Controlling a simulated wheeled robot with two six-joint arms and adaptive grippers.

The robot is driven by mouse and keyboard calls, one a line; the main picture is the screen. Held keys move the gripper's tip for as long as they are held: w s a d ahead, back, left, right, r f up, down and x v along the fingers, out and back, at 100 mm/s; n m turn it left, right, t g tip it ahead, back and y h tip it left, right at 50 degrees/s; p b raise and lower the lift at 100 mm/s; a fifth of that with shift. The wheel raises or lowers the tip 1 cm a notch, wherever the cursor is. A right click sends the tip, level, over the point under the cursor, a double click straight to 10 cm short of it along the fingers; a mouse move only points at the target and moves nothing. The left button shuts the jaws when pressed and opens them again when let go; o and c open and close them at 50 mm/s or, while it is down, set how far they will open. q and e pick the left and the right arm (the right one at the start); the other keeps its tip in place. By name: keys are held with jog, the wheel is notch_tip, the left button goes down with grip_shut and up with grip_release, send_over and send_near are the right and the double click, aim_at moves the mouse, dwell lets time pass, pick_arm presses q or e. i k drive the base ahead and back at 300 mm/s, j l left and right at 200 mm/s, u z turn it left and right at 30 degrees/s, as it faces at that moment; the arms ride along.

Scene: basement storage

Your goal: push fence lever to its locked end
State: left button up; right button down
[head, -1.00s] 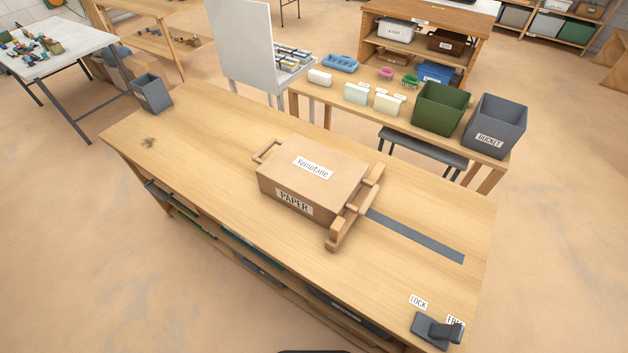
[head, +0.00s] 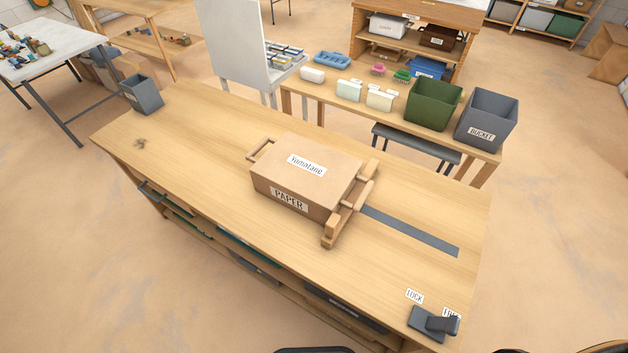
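The fence lever (head: 442,324) is a dark grey handle on a grey base (head: 424,322) at the front right corner of the workbench. A LOCK label (head: 414,296) stands at its left and a second, partly hidden label (head: 451,313) at its right. The handle lies toward the right, by the partly hidden label. The wooden fence (head: 350,205) lies across the dark strip (head: 412,231), against the right side of the PAPER box (head: 306,176). Neither gripper's fingers can be made out; only dark curved edges show at the bottom of the view.
The workbench top (head: 200,150) is clear between the fence and the lever. A grey bin (head: 142,95) stands at its far left corner. Behind are a bench with a green bin (head: 433,103) and a grey bucket (head: 487,119).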

aim_at(449, 326)
jog(key=l+z, duration=0.1)
jog(key=z, duration=0.3)
jog(key=k+l+z, duration=0.1)
jog(key=z, duration=0.3)
jog(key=l+z, duration=0.1)
jog(key=z, duration=0.3)
jog(key=l+z, duration=0.1)
jog(key=z, duration=0.3)
